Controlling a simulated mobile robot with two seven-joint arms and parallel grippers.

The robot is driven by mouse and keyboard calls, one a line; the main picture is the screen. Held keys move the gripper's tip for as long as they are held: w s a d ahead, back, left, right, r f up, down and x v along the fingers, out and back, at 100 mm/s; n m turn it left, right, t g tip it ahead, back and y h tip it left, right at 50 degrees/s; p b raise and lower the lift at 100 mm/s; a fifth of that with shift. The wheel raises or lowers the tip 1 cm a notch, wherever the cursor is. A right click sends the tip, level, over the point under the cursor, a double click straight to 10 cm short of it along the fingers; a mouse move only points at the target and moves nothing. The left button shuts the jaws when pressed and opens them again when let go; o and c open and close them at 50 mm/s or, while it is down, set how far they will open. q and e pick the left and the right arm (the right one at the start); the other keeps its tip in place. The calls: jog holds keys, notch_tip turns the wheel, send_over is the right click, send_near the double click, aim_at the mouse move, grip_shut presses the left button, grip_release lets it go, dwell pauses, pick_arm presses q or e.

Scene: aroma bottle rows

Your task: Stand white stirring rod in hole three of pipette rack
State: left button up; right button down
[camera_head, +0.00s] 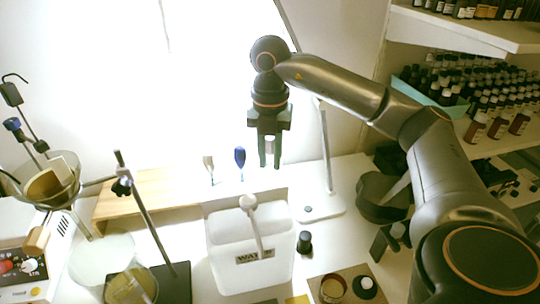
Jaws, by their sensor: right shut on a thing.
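My right gripper (270,160) hangs pointing down in the upper middle, in front of the bright window. It is shut on a thin pale thing, which I take to be the white stirring rod; little of it shows between the dark fingers. Below and to the left, a blue-topped piece (240,157) and a pale-topped piece (208,163) stand upright side by side, apparently in the pipette rack. My left gripper is out of view.
A white WAY container (225,262) with a pale lever stands at the front middle. A lab stand (145,220) and glass bowl (50,195) are left. A pole (326,160) rises right of the gripper; bottle shelves (490,35) are far right.

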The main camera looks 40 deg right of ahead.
aim_at(270, 138)
jog(key=c, duration=0.7)
grip_release()
jog(key=shift+r, duration=0.1)
jog(key=shift+r+p, duration=2.25)
jog(key=shift+r, duration=0.15)
jog(key=shift+r, duration=0.1)
notch_tip(270, 138, up, 3)
jog(key=shift+f+p, duration=0.2)
jog(key=shift+p, duration=1)
jog(key=shift+r, duration=1.1)
